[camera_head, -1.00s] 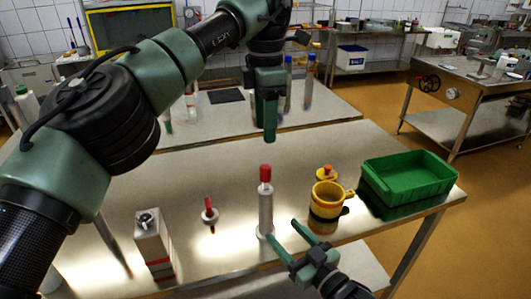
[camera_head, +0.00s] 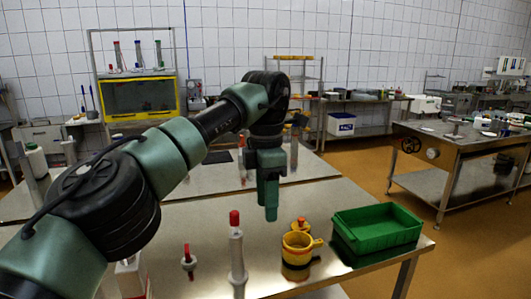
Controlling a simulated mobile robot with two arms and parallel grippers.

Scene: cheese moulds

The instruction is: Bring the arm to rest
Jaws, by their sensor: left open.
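My left gripper (camera_head: 269,192) hangs fingers down above the steel table, at the end of my green and black arm. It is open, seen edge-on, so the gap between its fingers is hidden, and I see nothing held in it. In the picture it is just above a white bottle with a red cap (camera_head: 236,252) and a yellow cup with a dark band (camera_head: 297,246). It appears apart from both. My right gripper is out of view.
A green bin (camera_head: 376,232) stands at the table's right end. A small red-topped piece (camera_head: 188,260) stands left of the bottle. A white box (camera_head: 131,277) is partly hidden by my arm. A second steel table (camera_head: 450,150) stands at the right, across open floor.

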